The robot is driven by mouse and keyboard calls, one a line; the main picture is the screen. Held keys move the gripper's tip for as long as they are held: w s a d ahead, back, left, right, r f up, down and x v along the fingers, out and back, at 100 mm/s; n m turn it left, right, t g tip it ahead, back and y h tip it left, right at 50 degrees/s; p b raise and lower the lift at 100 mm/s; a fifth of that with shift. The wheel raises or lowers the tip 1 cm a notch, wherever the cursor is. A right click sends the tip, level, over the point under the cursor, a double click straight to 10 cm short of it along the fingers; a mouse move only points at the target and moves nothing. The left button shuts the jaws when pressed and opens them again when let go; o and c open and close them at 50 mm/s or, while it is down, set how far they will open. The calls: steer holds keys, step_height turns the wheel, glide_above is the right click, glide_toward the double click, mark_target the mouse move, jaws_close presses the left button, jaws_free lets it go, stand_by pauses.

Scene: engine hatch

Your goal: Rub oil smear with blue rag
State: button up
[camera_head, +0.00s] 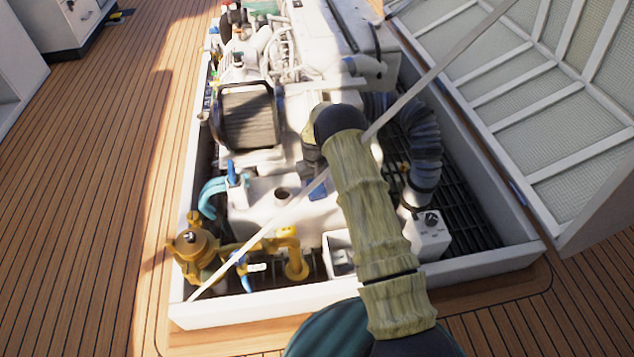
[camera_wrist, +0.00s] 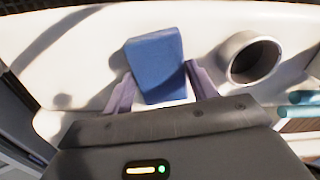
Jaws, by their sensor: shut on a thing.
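The blue rag (camera_wrist: 156,66) is a folded, block-like blue piece between the two fingers of my gripper (camera_wrist: 163,88) in the wrist view. My gripper is shut on it. The rag lies over a white engine surface (camera_wrist: 85,65); I cannot tell whether it touches. In the head view the rag (camera_head: 317,188) shows in part beside my arm, above the white engine top (camera_head: 255,205). I cannot make out the oil smear; the dark patches on the white surface in the wrist view look like shadows.
A round white opening (camera_wrist: 252,60) stands right of the rag. In the head view, a yellow valve assembly (camera_head: 194,248) is at front left, a ribbed dark hose (camera_head: 424,140) at right. The white hatch frame (camera_head: 300,303) surrounds the engine. The open hatch lid (camera_head: 560,130) stands at right.

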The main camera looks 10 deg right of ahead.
steer(key=shift+a+f, duration=0.1)
steer(key=shift+a, duration=1.1)
